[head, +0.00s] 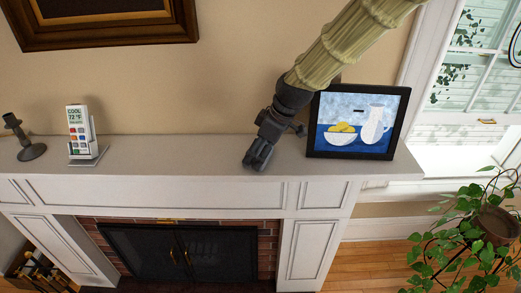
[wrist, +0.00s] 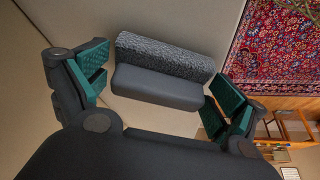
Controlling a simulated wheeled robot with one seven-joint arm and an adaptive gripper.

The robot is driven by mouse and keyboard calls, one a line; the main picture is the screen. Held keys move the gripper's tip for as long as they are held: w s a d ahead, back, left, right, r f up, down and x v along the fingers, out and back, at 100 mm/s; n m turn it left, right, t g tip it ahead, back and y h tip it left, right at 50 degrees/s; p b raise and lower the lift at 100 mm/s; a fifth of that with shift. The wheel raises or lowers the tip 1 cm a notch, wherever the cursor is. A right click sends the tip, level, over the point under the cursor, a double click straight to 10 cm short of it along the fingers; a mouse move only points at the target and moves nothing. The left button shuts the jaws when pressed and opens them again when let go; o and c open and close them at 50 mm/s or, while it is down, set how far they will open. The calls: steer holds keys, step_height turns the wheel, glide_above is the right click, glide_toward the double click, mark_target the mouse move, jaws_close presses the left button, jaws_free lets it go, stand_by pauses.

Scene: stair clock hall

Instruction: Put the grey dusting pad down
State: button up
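The grey dusting pad (wrist: 157,87) shows in the wrist view as a dark block with a rough, fuzzy grey strip along one long side. It lies between my gripper's two teal-lined fingers, with a narrow strip of pale surface between the left finger and the pad. The right finger is very close to the other end; contact there is unclear. My gripper (wrist: 160,84) looks open. In the head view my gripper (head: 258,156) points down at the white mantel shelf (head: 200,158), left of the framed picture. The pad cannot be made out there.
The framed still life (head: 358,122) stands close to the right of my gripper. The shelf between is clear. A leafy plant (head: 470,235) is at the lower right.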

steer(key=shift+r, duration=0.1)
steer(key=b+v, duration=0.4)
steer(key=v, duration=0.8)
steer(key=shift+b, duration=0.3)
steer(key=shift+s+d, duration=0.15)
